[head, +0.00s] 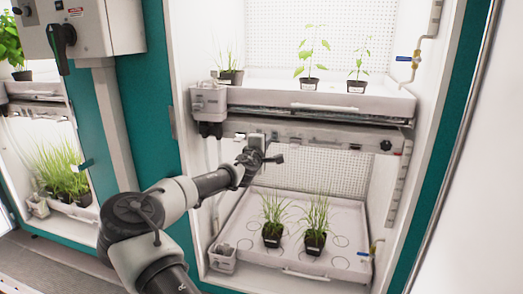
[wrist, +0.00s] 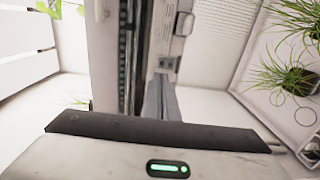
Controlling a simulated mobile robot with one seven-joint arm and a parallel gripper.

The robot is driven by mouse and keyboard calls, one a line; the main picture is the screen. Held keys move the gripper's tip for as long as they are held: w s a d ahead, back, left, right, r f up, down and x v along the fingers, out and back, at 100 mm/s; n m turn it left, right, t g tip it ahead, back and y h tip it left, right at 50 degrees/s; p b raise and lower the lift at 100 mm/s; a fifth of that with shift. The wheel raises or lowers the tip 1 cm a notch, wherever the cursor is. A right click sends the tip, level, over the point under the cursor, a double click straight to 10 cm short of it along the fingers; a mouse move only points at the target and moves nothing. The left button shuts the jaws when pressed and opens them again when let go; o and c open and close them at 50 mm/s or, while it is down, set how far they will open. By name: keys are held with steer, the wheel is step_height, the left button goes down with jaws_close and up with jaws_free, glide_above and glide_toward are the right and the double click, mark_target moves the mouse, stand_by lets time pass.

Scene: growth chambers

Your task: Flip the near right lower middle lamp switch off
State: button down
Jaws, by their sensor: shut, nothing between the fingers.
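The lower lamp bar (head: 325,137) runs under the upper shelf of the open chamber. A small pale fitting (wrist: 184,24) that looks like a switch shows on its face in the wrist view. Its on or off position is too small to tell. My gripper (head: 272,158) is in front of the left half of this bar and hides part of it. In the wrist view my gripper's shut, empty fingers (wrist: 161,100) point towards the bar, below the fitting in the picture. I cannot tell whether they touch the bar.
The upper tray (head: 330,98) holds several potted plants above the bar. The lower tray (head: 245,225) holds two grassy pots (head: 272,235) below my arm. A black knob (head: 385,145) sits at the bar's right end. Another chamber (head: 50,150) stands at left.

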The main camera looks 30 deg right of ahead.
steer(key=v, duration=0.6)
steer(key=shift+s+d, duration=0.1)
stand_by(0.3)
